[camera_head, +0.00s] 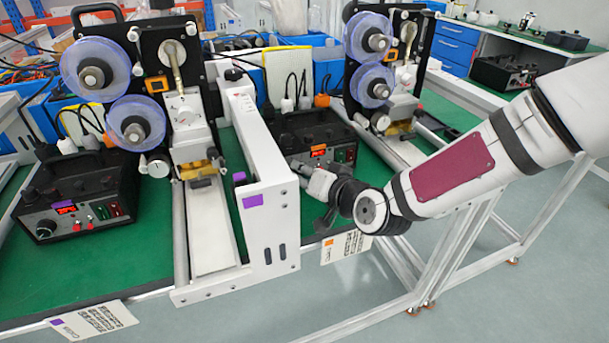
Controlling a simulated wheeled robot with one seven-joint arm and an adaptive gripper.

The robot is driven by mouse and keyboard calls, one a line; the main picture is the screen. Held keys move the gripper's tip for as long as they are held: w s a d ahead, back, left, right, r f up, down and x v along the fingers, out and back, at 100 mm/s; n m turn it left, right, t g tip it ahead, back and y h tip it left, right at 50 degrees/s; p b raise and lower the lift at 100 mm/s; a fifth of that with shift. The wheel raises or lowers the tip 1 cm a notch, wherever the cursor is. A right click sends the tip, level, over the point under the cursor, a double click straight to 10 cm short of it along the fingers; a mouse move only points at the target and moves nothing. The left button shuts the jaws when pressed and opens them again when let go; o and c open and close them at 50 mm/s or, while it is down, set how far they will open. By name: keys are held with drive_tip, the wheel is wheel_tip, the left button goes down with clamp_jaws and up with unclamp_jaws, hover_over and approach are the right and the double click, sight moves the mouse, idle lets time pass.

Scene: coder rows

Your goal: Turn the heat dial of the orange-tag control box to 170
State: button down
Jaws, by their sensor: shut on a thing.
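The orange-tag control box (315,130) is a black box on the green bench, right of the white machine frame. Its front has a small orange tag, a lit red display (318,151) and red and green switches (345,155) on the right. My gripper (303,170) reaches in from the right and is shut at the left part of the box's front, where the heat dial sits. My fingers hide the dial, so its pointer cannot be seen. The display's digits are too small to read.
A white frame (281,222) with a purple tag stands close left of my gripper. A similar purple-tag control box (75,190) sits at far left. A coder machine (375,70) with blue reels stands behind right. An orange-marked card (345,246) hangs at the bench front.

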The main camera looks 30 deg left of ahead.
drive_tip(key=c, duration=1.7)
unclamp_jaws()
drive_tip(key=shift+o, duration=0.2)
drive_tip(key=v, duration=1.2)
